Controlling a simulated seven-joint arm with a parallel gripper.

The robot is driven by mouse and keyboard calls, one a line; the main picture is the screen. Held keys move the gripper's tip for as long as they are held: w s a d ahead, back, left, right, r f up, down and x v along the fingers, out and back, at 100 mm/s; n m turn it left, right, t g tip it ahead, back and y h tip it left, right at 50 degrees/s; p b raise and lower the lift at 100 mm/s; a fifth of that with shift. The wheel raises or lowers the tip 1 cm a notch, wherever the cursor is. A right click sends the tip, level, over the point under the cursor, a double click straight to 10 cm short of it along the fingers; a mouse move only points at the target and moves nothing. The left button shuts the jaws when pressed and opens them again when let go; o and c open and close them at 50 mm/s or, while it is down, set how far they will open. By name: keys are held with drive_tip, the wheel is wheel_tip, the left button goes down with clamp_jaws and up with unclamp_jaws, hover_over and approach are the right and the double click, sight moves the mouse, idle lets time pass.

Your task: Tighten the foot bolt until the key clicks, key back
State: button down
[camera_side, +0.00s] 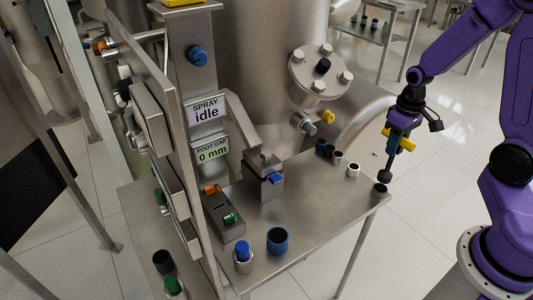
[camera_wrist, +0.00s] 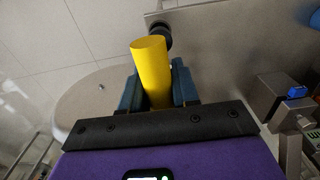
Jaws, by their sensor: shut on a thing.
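My gripper (camera_side: 398,138) is shut on the key, whose yellow handle (camera_wrist: 152,72) stands between the blue fingers in the wrist view. In the side view the key's dark shaft (camera_side: 388,164) points down. Its lower end is at or just above a dark round holder (camera_side: 379,190) on the table's right corner; I cannot tell whether it is inside. The holder also shows in the wrist view (camera_wrist: 160,35), partly behind the handle. A small bolt head (camera_wrist: 101,87) sits on a pale rounded foot (camera_wrist: 80,103). The foot gap sign (camera_side: 212,150) reads 0 mm.
The steel table (camera_side: 318,215) carries small dark and white cups (camera_side: 353,170), a blue cup (camera_side: 278,241) and a box with a blue knob (camera_side: 264,178). The steel vessel (camera_side: 250,60) stands behind, with a flanged port (camera_side: 320,70). The spray sign (camera_side: 206,110) reads idle.

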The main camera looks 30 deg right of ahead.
drive_tip(key=shift+r, duration=0.7)
drive_tip(key=w+a+f, duration=0.1)
drive_tip(key=w+a, duration=0.8)
drive_tip(key=a, duration=0.5)
drive_tip(key=w+a+r+m, duration=0.2)
drive_tip(key=w+a+r, duration=0.1)
drive_tip(key=a+r, duration=0.9)
drive_tip(key=w+a+r+n, duration=0.3)
drive_tip(key=w+n, duration=0.2)
drive_tip(key=w, duration=0.3)
drive_tip(key=shift+r+n, duration=0.3)
drive_tip(key=shift+r, duration=0.1)
